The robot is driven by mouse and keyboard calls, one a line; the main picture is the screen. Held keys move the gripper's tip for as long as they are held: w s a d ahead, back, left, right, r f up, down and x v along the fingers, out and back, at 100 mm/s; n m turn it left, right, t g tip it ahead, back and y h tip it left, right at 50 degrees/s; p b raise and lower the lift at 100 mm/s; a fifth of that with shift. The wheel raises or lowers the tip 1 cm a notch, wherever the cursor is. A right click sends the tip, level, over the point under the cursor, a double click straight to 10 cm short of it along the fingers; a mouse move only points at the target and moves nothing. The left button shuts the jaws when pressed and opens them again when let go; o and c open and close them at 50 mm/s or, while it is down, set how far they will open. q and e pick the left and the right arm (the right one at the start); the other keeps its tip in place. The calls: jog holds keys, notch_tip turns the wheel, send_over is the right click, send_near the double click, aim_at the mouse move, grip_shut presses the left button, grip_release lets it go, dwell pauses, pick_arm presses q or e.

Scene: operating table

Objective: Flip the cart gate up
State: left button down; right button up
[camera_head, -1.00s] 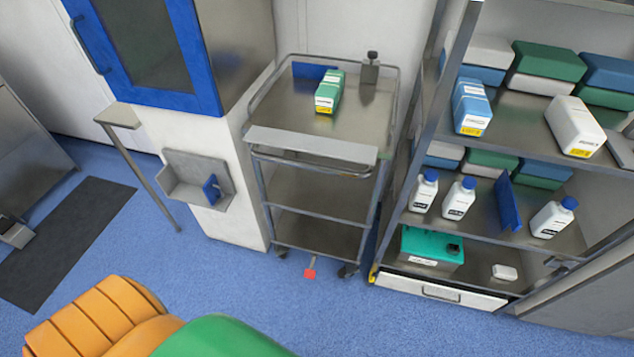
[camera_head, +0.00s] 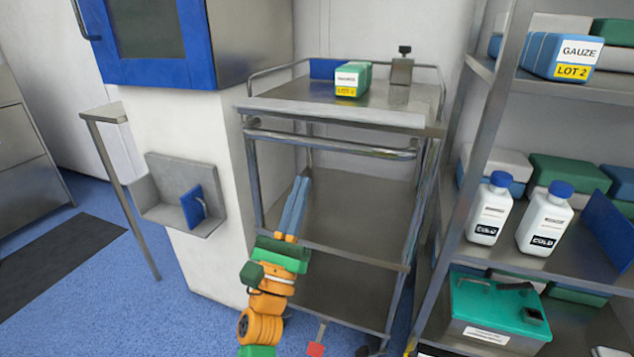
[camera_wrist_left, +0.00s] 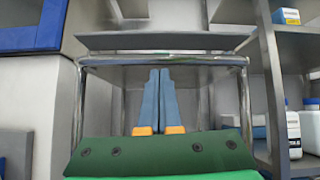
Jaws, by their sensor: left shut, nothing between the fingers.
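The steel cart stands ahead, its gate (camera_head: 338,113) a flat grey strip along the front edge of the top tray (camera_head: 290,92). The gate lies about level, folded out towards me, with the handle bar (camera_head: 330,143) just under it. My left gripper (camera_head: 301,180) is shut and empty, its blue fingers pointing up below the bar and in front of the cart. In the left wrist view the shut fingers (camera_wrist_left: 160,72) point at the space under the gate (camera_wrist_left: 165,41); I see no contact. My right gripper is not in view.
A green box (camera_head: 352,80) and a steel dispenser (camera_head: 401,68) stand on the top tray. A shelf rack with white bottles (camera_head: 490,208) is close on the right. A wall bin (camera_head: 182,196) and cabinet are on the left. The cart's middle shelf (camera_head: 365,220) is bare.

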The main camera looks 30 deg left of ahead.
aim_at(312, 140)
pick_arm(q)
jog(key=shift+m, duration=0.6)
jog(key=p+x, duration=0.1)
jog(key=x, duration=0.2)
jog(key=s+r+p+x, duration=0.1)
jog(key=p+x, duration=0.1)
jog(key=x, duration=0.1)
jog(key=p+x, duration=0.2)
jog(key=x, duration=0.1)
jog(key=shift+s+d+r, duration=0.2)
jog(key=shift+d+r, duration=0.1)
jog(key=shift+d, duration=0.05)
jog(key=shift+w+r+p, duration=0.2)
jog(key=shift+w+p, duration=0.1)
jog(key=shift+w, duration=0.15)
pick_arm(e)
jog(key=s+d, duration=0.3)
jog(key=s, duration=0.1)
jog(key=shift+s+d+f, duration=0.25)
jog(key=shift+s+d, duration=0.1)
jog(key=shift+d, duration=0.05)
